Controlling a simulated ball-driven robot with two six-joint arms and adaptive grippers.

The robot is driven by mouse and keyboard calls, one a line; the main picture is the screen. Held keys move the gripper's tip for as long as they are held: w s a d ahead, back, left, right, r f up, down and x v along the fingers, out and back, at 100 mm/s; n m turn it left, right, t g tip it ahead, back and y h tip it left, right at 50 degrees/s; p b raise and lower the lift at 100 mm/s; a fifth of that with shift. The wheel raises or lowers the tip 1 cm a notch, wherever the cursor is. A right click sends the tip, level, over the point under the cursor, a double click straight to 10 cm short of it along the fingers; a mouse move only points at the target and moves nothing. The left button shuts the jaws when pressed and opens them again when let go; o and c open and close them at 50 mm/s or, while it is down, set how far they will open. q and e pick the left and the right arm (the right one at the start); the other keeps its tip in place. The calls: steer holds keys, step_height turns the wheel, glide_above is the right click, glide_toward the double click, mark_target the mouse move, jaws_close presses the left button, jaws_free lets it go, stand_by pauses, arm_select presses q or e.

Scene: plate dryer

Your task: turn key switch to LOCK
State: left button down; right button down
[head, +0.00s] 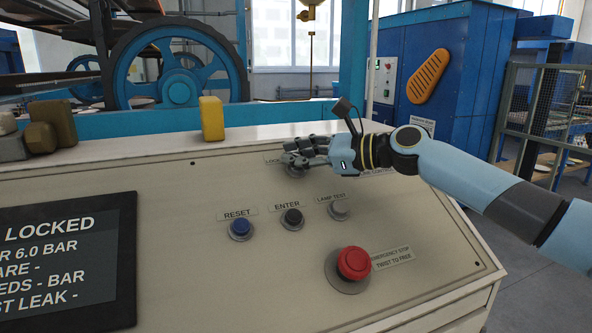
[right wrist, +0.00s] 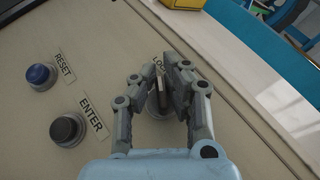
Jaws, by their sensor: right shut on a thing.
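The key switch (right wrist: 154,103) is a round metal switch with an upright key on the sloped panel, below a label that begins "LOC". My right gripper (right wrist: 158,78) has its fingers on both sides of the key and is shut on it. In the head view my right gripper (head: 290,160) covers most of the switch, so the key's exact angle is hard to tell. The display (head: 65,265) at the left shows "LOCKED". My left gripper is not in view.
Below the switch are a blue RESET button (head: 240,228), a black ENTER button (head: 292,217) and a LAMP TEST button (head: 340,209). A red emergency stop (head: 354,262) sticks up at lower right. A yellow block (head: 212,118) stands on the panel's back ledge.

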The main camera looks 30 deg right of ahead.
steer(key=shift+f+n+g+y+b, duration=0.1)
steer(key=shift+n+g+y+b, duration=0.2)
steer(key=shift+n+g+y, duration=0.3)
steer(key=shift+f+n, duration=0.1)
steer(key=shift+n, duration=0.2)
steer(key=c, duration=1.4)
jaws_free()
steer(key=shift+s, duration=0.1)
steer(key=v, duration=0.7)
steer(key=shift+s+d+r, duration=0.15)
steer(key=shift+r, duration=0.1)
